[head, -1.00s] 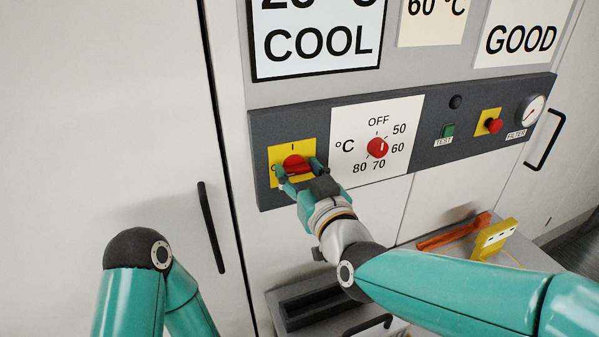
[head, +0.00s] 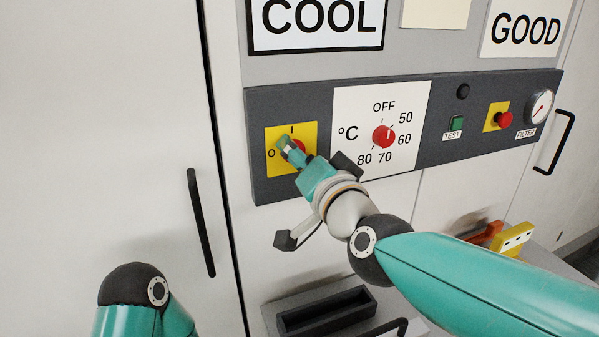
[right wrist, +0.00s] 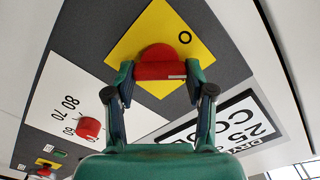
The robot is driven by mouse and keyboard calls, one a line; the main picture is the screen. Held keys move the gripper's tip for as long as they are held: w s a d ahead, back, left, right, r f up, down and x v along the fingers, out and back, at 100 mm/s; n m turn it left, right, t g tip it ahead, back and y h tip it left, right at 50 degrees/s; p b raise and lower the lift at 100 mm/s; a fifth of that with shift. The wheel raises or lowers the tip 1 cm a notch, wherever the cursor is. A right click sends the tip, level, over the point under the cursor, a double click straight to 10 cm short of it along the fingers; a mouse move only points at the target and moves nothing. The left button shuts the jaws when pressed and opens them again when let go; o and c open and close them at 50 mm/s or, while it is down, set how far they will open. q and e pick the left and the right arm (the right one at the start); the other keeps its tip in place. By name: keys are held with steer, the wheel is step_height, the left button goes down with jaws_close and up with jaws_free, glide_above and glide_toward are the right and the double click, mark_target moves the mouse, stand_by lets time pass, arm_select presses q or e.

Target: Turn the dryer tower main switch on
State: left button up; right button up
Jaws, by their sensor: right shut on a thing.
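The main switch is a red rotary handle (head: 300,147) on a yellow plate (head: 276,167) marked O at the left and I at the top. My right gripper (head: 290,148) covers most of the handle in the head view. In the right wrist view the gripper (right wrist: 160,75) has one finger at each end of the red handle (right wrist: 158,68), shut on it. A small white mark shows near the handle's right end there. The O on the yellow plate (right wrist: 130,45) is visible in that view; the I is hidden. My left gripper is out of view.
Right of the switch are a temperature knob (head: 383,136), a green test button (head: 456,124), a red button (head: 503,119) and a filter gauge (head: 539,106). A black door handle (head: 201,222) stands left. A dark tray (head: 326,311) lies below.

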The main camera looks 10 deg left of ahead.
steer(key=shift+w+d+f+m+b, duration=0.1)
steer(key=shift+m+b, duration=0.6)
steer(key=shift+m, duration=0.85)
steer(key=shift+a+f+m+b, duration=0.1)
steer(key=shift+m+b, duration=0.65)
steer(key=shift+m, duration=0.85)
steer(key=shift+w+d+f+m+b, duration=0.1)
steer(key=shift+m+b, duration=0.6)
steer(key=shift+m, duration=0.85)
steer(key=shift+f, duration=0.1)
steer(key=o, duration=1.2)
steer(key=shift+c, duration=0.2)
steer(key=shift+s, duration=0.1)
